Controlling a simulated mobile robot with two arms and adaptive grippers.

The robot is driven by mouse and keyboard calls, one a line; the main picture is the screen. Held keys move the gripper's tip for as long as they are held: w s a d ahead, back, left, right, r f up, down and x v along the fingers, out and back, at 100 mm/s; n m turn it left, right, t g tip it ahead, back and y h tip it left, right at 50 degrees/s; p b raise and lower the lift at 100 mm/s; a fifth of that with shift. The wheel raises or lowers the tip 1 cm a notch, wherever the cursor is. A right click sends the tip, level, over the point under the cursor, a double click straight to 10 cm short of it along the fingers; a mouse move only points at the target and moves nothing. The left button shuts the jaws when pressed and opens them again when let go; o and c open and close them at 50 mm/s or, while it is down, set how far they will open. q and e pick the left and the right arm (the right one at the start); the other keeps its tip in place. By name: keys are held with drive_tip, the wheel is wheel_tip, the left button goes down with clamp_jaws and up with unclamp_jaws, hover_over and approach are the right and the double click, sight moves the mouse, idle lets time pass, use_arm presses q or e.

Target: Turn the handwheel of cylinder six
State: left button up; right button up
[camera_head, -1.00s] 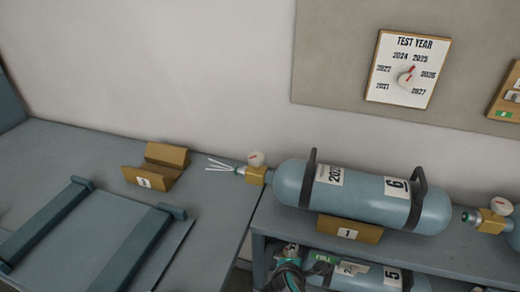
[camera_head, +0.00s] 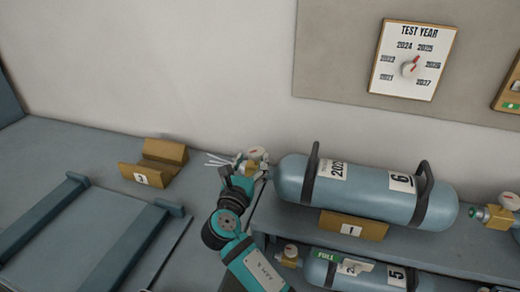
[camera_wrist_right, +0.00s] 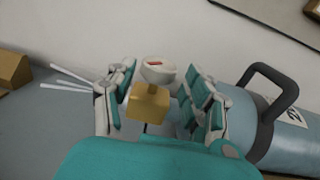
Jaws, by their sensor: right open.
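Cylinder six (camera_head: 375,194) is a blue-grey bottle lying on its side on the upper shelf, its label "6" at the right. At its left end, a brass valve block (camera_wrist_right: 148,103) carries a round white gauge (camera_wrist_right: 158,70). My right gripper (camera_head: 243,168) is at this valve end. In the wrist view its fingers (camera_wrist_right: 160,78) are open, one side left and the other right of the block and gauge; contact cannot be told. The handwheel at the valve's outer end is hidden by the gripper. White rods (camera_wrist_right: 70,78) stick out to the left. My left gripper is not in view.
A brass cradle (camera_head: 153,165) stands on the bench at left, near a frame with blue-grey bars (camera_head: 130,240). Cylinder five (camera_head: 375,275) lies on the shelf below. Another cylinder's valve (camera_head: 493,215) is at right. A "TEST YEAR" dial board (camera_head: 390,80) hangs on the wall.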

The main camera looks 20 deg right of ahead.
sight(258, 147)
drive_tip(key=b+x, duration=0.4)
drive_tip(key=x, duration=0.4)
drive_tip(key=shift+f, duration=0.2)
drive_tip(key=shift+w+d+r, duration=0.2)
drive_tip(key=shift+w+d, duration=0.15)
drive_tip(key=shift+w, duration=0.1)
drive_tip(key=shift+f, duration=0.1)
drive_tip(key=c, duration=1)
drive_tip(key=shift+w, duration=0.1)
clamp_jaws()
drive_tip(key=shift+f, duration=0.15)
